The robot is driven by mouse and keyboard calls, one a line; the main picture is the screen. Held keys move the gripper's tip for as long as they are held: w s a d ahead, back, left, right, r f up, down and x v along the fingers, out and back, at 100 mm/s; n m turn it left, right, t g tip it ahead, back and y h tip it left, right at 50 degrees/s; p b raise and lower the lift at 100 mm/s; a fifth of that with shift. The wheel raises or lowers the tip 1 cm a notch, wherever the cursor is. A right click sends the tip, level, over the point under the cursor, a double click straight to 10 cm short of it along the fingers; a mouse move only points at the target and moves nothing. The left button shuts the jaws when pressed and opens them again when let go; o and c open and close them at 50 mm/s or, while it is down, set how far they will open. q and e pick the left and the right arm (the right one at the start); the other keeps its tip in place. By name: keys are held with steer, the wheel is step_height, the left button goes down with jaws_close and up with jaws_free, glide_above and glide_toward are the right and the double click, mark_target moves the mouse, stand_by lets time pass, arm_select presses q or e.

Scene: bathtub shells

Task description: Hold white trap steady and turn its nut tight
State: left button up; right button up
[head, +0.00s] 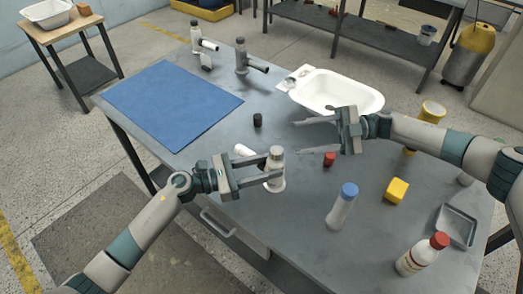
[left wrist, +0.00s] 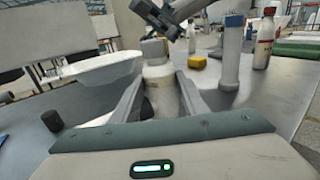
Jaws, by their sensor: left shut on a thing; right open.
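The white trap (head: 274,181) stands upright on the grey table, with a grey nut (head: 276,152) on its top and a white side pipe pointing left. My left gripper (head: 273,170) is shut around the trap's body below the nut. In the left wrist view the trap (left wrist: 160,85) stands between my left fingers, with the nut (left wrist: 154,48) above them. My right gripper (head: 299,137) is open and empty, to the right of and beyond the nut, its fingers pointing left. It also shows above the nut in the left wrist view (left wrist: 150,14).
A white basin (head: 335,92), a blue mat (head: 172,102) and two other traps, one white (head: 204,50) and one grey (head: 243,58), lie farther back. A black cap (head: 258,120), red cap (head: 330,159), blue-capped bottle (head: 342,208), yellow block (head: 396,190) and red-capped bottle (head: 422,256) stand nearby.

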mark_target(276, 153)
steer(key=f+m+t, duration=0.1)
steer(key=m, duration=0.3)
steer(key=s+f+m+t, duration=0.1)
steer(key=m, duration=0.2)
steer(key=f+m+t, duration=0.1)
steer(key=m, duration=0.3)
steer(key=shift+s+d+f+m+t+y, duration=0.3)
steer(key=shift+s, duration=0.1)
steer(key=a, duration=1.2)
steer(key=shift+s, duration=0.3)
steer(key=c, duration=1.1)
